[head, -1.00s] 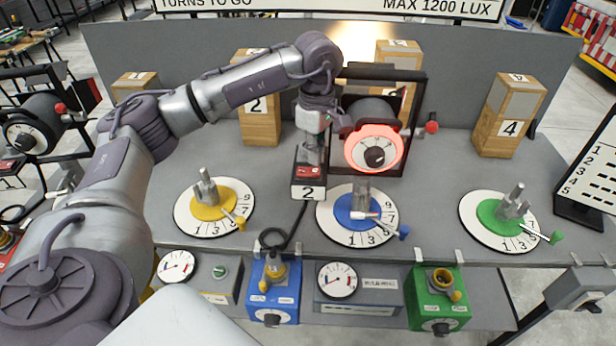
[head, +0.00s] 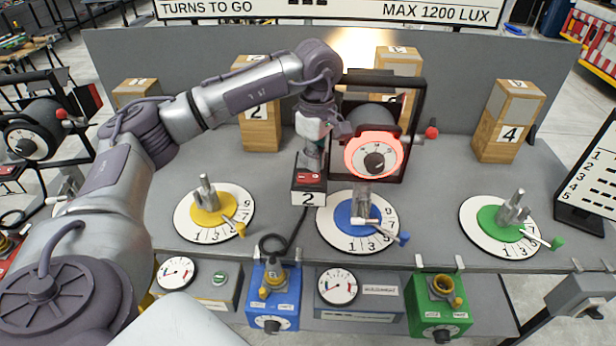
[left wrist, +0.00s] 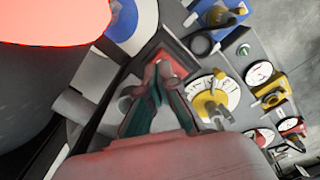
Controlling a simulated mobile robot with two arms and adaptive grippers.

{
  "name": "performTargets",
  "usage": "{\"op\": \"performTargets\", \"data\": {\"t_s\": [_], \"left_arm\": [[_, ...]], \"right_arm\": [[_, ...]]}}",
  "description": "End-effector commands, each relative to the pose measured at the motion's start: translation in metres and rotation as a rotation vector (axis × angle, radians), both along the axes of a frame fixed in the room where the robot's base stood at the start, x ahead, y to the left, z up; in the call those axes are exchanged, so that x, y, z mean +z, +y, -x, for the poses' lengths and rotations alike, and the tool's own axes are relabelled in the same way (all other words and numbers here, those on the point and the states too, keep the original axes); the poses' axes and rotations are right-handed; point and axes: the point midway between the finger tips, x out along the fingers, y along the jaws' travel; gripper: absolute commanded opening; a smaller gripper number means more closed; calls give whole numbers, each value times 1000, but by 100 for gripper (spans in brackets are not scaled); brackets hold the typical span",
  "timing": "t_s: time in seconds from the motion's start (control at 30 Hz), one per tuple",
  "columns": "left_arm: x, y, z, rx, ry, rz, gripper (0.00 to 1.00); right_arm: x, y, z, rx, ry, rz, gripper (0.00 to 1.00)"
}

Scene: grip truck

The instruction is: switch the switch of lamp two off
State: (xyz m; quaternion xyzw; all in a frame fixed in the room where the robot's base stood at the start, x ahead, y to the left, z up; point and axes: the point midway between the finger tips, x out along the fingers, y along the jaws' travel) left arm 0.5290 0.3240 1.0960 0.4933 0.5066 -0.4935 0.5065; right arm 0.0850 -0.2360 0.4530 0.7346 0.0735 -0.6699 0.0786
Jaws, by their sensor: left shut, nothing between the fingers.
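The switch box marked 2 (head: 308,198) is a small black box with a white label and a red switch (head: 312,178) on its sloping top. It stands left of a round lamp (head: 373,155) with a glowing red rim and a dial, held in a black frame. My left gripper (head: 312,168) points down over the box, shut and empty, its tips close to the red switch. In the left wrist view the shut fingers (left wrist: 160,80) cover part of the red switch plate. I cannot tell whether the tips touch it or which way the switch is tipped. My right gripper is out of view.
Yellow (head: 207,207), blue (head: 350,212) and green (head: 500,215) cranked dials lie along the bench. Wooden blocks stand behind, including one marked 4 (head: 497,135). A black cable runs from the box to the bench's front edge. A bright glow lies on the back wall (head: 365,42).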

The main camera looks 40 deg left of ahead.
Motion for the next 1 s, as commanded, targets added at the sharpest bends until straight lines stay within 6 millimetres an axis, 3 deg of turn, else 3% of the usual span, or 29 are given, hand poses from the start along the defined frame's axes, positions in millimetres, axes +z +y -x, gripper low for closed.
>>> {"op": "performTargets", "data": {"t_s": [1.0], "left_arm": [[-9, 0, 0, 0, 0, 0, 0]], "right_arm": [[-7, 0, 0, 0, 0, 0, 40]]}}
